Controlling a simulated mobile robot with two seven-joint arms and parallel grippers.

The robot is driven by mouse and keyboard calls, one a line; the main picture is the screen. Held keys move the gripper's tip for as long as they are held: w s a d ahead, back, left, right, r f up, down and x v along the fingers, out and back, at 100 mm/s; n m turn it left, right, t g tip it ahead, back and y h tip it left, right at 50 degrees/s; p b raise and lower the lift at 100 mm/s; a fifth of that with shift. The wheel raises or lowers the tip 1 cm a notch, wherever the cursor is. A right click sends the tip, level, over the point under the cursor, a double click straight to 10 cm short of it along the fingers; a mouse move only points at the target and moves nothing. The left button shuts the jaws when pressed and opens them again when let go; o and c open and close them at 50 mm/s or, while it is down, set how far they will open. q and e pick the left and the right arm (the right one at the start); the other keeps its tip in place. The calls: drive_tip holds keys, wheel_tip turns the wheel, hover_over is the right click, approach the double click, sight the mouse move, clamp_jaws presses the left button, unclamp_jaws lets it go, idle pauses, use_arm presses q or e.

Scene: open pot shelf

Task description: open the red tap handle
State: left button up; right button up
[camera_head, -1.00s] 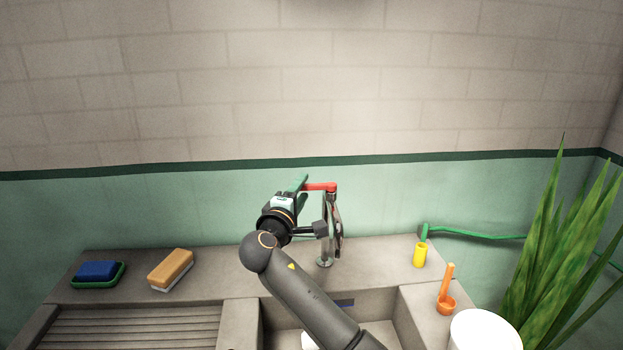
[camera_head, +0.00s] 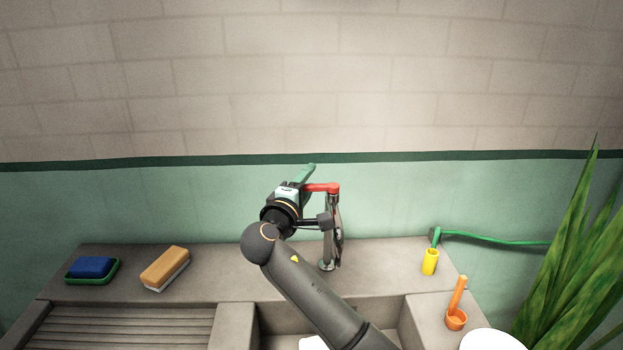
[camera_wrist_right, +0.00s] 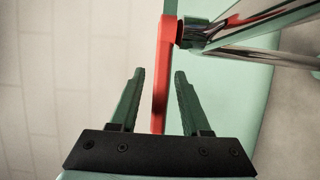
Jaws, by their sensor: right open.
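The red tap handle (camera_head: 322,187) sits on top of the metal tap (camera_head: 330,230) at the back of the sink and points left. My right gripper (camera_head: 307,177) is at the handle's left end. In the right wrist view the handle (camera_wrist_right: 161,75) runs down between the two green fingers of my right gripper (camera_wrist_right: 158,75). The fingers are open, with a gap on each side of the handle. The tap's chrome body (camera_wrist_right: 225,30) shows at the upper right there. My left gripper is not in view.
A blue sponge (camera_head: 91,266) in a green dish and an orange-topped brush (camera_head: 166,267) lie on the left counter. The tiled wall (camera_head: 300,90) stands close behind.

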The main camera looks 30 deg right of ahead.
drive_tip(key=shift+c, duration=0.4)
clamp_jaws()
idle(1.2)
